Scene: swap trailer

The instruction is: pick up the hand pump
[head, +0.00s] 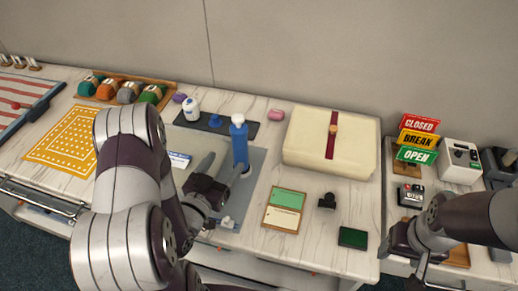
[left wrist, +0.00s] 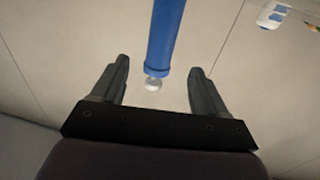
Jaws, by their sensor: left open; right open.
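A green and cream card (head: 284,210), a black stamp (head: 327,201) and a cream case (head: 305,140) lie to the right. An orange grid sheet (head: 62,140) is at left.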

